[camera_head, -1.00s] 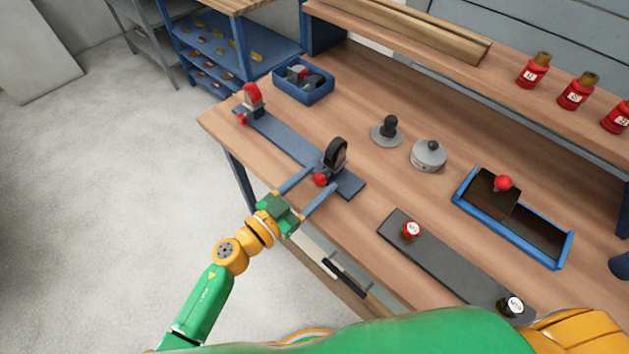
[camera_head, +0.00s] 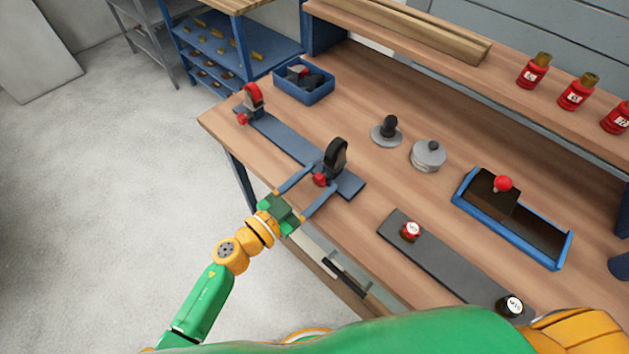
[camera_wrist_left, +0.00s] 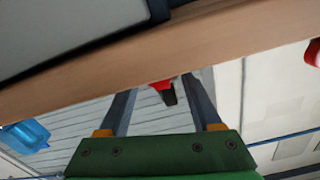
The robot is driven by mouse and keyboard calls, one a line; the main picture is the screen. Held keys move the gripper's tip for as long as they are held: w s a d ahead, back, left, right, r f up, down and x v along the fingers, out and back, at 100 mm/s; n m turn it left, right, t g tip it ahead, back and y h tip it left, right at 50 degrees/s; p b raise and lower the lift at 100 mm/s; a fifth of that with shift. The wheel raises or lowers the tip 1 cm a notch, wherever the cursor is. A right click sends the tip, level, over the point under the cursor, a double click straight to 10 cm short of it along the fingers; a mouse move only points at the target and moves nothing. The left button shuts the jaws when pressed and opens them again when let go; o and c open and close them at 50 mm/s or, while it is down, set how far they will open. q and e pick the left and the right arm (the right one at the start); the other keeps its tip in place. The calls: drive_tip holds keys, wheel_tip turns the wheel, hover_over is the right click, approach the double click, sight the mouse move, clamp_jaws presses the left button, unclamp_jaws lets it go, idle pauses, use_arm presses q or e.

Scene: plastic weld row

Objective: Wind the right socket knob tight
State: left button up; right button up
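A blue-grey strip (camera_head: 285,140) on the bench carries two upright fixtures. The left fixture (camera_head: 252,97) is red with a small red knob. The right fixture (camera_head: 336,157) has a black upright ring, and its red knob (camera_head: 320,180) faces the bench's front edge. My left gripper (camera_head: 324,177) is open, one finger on each side of that red knob; I cannot tell whether the fingers touch it. In the left wrist view the fingers (camera_wrist_left: 164,92) stand apart, with a small red and black piece (camera_wrist_left: 163,87) between them, unclear which. My right gripper is out of view.
A dark strip (camera_head: 455,265) with two round labelled pieces lies to the right. Behind stand a black-knobbed disc (camera_head: 386,135), a grey lidded pot (camera_head: 428,156), a blue tray (camera_head: 540,255) and a blue bin (camera_head: 303,93). Red bottles (camera_head: 577,92) stand on the shelf.

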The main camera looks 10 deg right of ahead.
use_arm(q)
drive_tip(key=v, duration=0.7)
